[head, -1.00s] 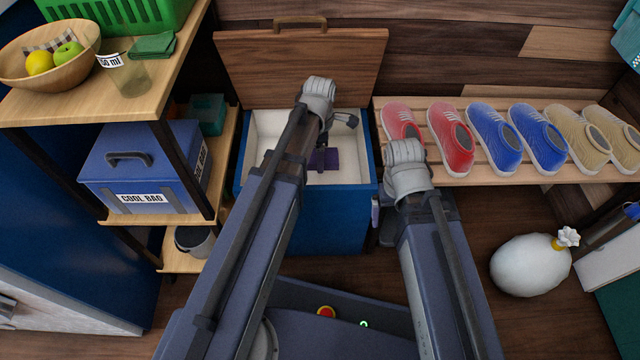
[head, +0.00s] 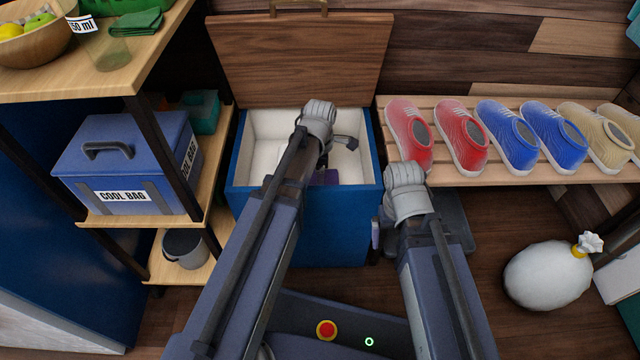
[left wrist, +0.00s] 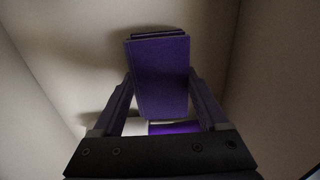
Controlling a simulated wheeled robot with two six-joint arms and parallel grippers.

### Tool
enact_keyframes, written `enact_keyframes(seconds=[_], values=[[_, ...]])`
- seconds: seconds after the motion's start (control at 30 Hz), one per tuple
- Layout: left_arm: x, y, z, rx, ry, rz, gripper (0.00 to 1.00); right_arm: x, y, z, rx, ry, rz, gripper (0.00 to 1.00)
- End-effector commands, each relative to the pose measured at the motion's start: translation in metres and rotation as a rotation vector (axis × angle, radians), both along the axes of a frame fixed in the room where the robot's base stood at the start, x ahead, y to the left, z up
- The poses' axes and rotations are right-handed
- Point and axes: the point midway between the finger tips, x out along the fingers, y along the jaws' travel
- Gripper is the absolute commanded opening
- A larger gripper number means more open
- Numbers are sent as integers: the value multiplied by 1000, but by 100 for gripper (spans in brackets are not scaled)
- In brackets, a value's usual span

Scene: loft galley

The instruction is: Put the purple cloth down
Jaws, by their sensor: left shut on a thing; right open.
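The purple cloth (head: 326,177) is a small folded block, mostly hidden by my left arm in the head view. In the left wrist view the cloth (left wrist: 160,75) sits between the two fingers of my left gripper (left wrist: 161,88), which is shut on it. The gripper and cloth are inside the open blue chest (head: 340,225), between its pale inner walls. I cannot tell whether the cloth touches the chest floor. My right gripper (head: 430,215) is open and empty, right of the chest, partly hidden by its own wrist.
The chest's wooden lid (head: 300,60) stands open behind. A shelf with a blue cool bag (head: 125,165) and a grey pot (head: 184,248) is at left. A slatted rack (head: 455,178) with several shoes is at right. A white sack (head: 548,272) lies on the floor.

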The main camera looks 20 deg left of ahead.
Motion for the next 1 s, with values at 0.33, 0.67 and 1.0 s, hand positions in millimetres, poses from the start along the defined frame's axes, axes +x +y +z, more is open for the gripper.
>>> enact_keyframes(seconds=[0.33,0.67,1.0], values=[[0,0,-9,0,0,0,13,0,0,-9,0,-1,0,100],[0,0,-12,0,0,0,96,0,0,-12,0,-1,0,100],[0,0,-11,0,0,0,100,0,0,-11,0,-1,0,100]])
